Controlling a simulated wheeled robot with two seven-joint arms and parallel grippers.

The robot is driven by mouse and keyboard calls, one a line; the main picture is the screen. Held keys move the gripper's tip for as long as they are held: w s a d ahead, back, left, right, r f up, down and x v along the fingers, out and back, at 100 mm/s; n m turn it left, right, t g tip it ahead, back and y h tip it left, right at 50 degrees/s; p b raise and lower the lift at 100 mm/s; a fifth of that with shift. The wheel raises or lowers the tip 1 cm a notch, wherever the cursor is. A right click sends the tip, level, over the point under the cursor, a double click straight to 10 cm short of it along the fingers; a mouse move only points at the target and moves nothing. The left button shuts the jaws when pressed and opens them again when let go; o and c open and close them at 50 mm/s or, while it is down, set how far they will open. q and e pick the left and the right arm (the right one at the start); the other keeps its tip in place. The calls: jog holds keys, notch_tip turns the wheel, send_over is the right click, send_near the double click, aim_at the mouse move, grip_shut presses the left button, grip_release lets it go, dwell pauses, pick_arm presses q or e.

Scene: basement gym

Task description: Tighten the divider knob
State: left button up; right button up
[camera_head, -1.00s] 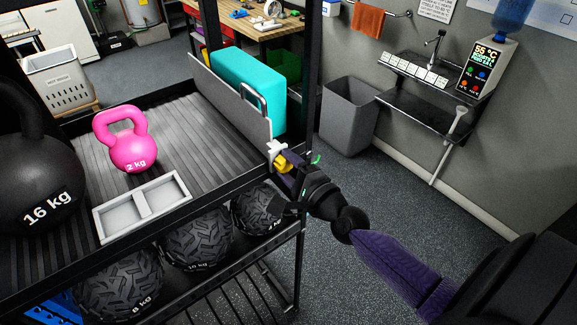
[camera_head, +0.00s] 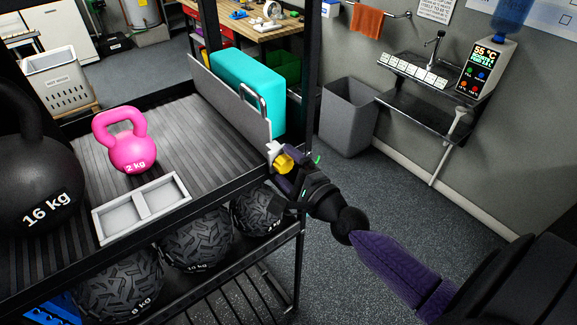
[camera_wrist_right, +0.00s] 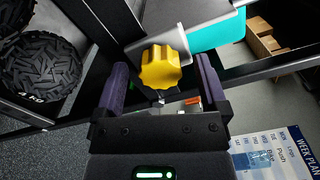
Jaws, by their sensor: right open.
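The divider knob is a yellow lobed knob (camera_head: 283,163) at the front end of the grey divider (camera_head: 230,101) on the rack shelf. A pale bracket (camera_head: 273,150) sits beside it. In the right wrist view the knob (camera_wrist_right: 162,67) lies between the two purple fingers. My right gripper (camera_head: 288,160) is open at the knob, with a finger on either side. In the right wrist view the fingers (camera_wrist_right: 160,85) stand apart from the knob with gaps on both sides. My left gripper is in neither view.
A pink kettlebell (camera_head: 127,141), a black kettlebell (camera_head: 38,170) and a grey two-compartment tray (camera_head: 142,207) are on the shelf. A turquoise block (camera_head: 247,85) stands behind the divider. Textured balls (camera_head: 197,240) sit below. Open floor lies right of the rack.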

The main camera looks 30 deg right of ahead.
jog(key=s+b, duration=0.2)
jog(key=s, duration=0.8)
jog(key=shift+d, duration=0.4)
jog(key=s+f+n+g+h+b, duration=0.1)
jog(key=s+f+n+g+b, duration=0.2)
jog(key=f, duration=0.9)
jog(key=s+d+f+n+g+b, duration=0.1)
jog(key=s+f+n+g+b, duration=0.3)
jog(key=f, duration=0.8)
jog(key=f+n+g+h+b, duration=0.15)
jog(key=f+b, duration=0.35)
jog(key=f, duration=0.7)
jog(key=s+a+f+n+g+b, duration=0.4)
jog(key=s+f+n, duration=0.3)
jog(key=s+f, duration=0.3)
jog(key=s+a+f+n+g+b, duration=0.4)
jog(key=s+f+n, duration=0.4)
jog(key=f, duration=0.6)
jog(key=s+g, duration=0.1)
jog(key=s, duration=0.1)
jog(key=shift+s+a+f+y+b, duration=0.2)
jog(key=shift+s+a+y+b, duration=0.1)
jog(key=shift+s+y+b, duration=0.1)
